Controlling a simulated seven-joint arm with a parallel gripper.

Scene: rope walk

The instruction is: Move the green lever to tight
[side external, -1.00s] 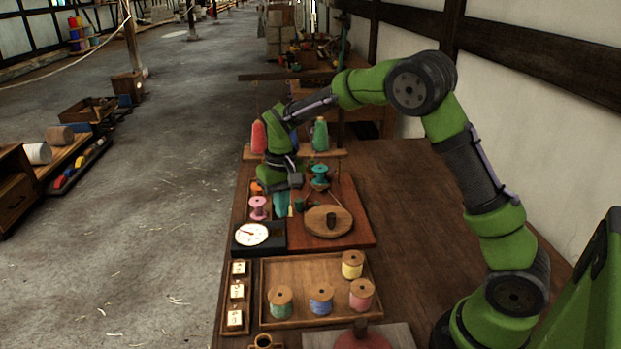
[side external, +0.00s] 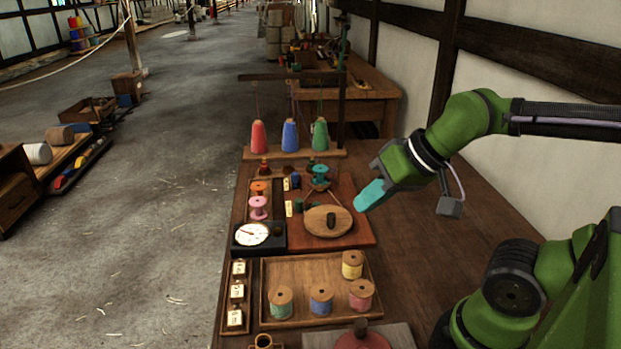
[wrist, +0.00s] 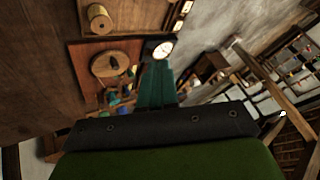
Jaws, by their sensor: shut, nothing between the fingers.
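A small dark green knob (side external: 299,206), which looks like the green lever, stands on the red-brown board (side external: 358,236) beside a pale label (side external: 289,208). Its setting is too small to read. A similar blue knob (side external: 296,181) stands behind it with its own label. My gripper (side external: 360,205) is shut and empty, its teal fingers in the air to the right of the board, apart from both knobs. In the wrist view the shut fingers (wrist: 157,72) point toward the board and gauge. I cannot make out the green knob clearly there.
A round wooden disc (side external: 322,223) and a teal spool (side external: 320,173) are on the board. A white dial gauge (side external: 252,234) stands to its left. A tray (side external: 296,272) with several thread spools lies in front. Coloured cones stand behind. The table right of the board is clear.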

